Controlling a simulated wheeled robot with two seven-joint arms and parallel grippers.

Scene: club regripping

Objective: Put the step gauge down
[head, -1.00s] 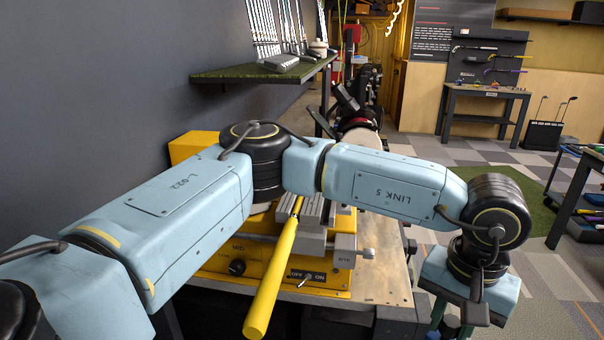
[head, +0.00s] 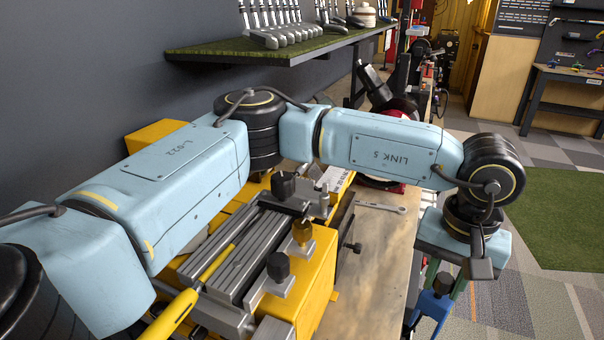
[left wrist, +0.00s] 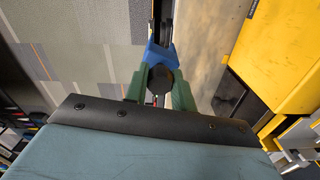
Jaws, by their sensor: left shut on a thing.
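My left gripper (head: 446,280) hangs at the right of the head view, at the right edge of the workbench, with green fingers. It is shut on a blue thing with a dark round part, which I take as the step gauge (head: 430,308). In the left wrist view the step gauge (left wrist: 159,53) sits between the green fingers (left wrist: 160,82), and a dark bar runs up from it. Floor shows to its left and bench top to its right. The gauge's lower end is cut off in the head view. My right gripper is not in view.
A wooden-topped workbench (head: 375,255) carries a yellow machine (head: 315,285) with a grey clamp and black knobs. A yellow rod (head: 172,316) lies along it. A wrench (head: 381,207) lies behind on the bench. A green shelf (head: 330,42) holds club heads. Bare bench top lies right of the machine.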

